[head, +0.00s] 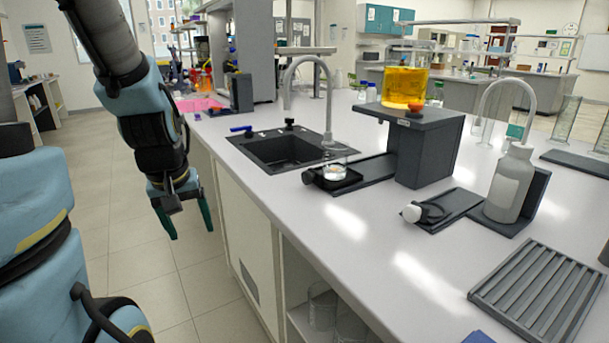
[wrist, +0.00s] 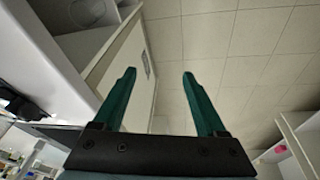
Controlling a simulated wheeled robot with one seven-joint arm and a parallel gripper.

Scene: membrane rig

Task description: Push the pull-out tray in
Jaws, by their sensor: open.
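The pull-out tray (head: 368,173) is a flat black slide that sticks out to the left from the base of a dark grey box stand (head: 428,150) on the white bench. A small glass dish with pale contents (head: 335,171) sits at its outer end, beside a dark round knob (head: 308,177). My gripper (head: 191,232) hangs over the aisle floor left of the bench, pointing down, well apart from the tray. Its two green fingers are spread and empty, as the wrist view (wrist: 159,85) also shows. The tray is not seen in the wrist view.
A beaker of yellow liquid (head: 405,86) stands on top of the stand. A sink (head: 285,149) with a tall tap (head: 328,100) lies behind and left of the tray. A grey bottle (head: 510,185) and a ribbed rack (head: 545,290) are to the right. The bench front is clear.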

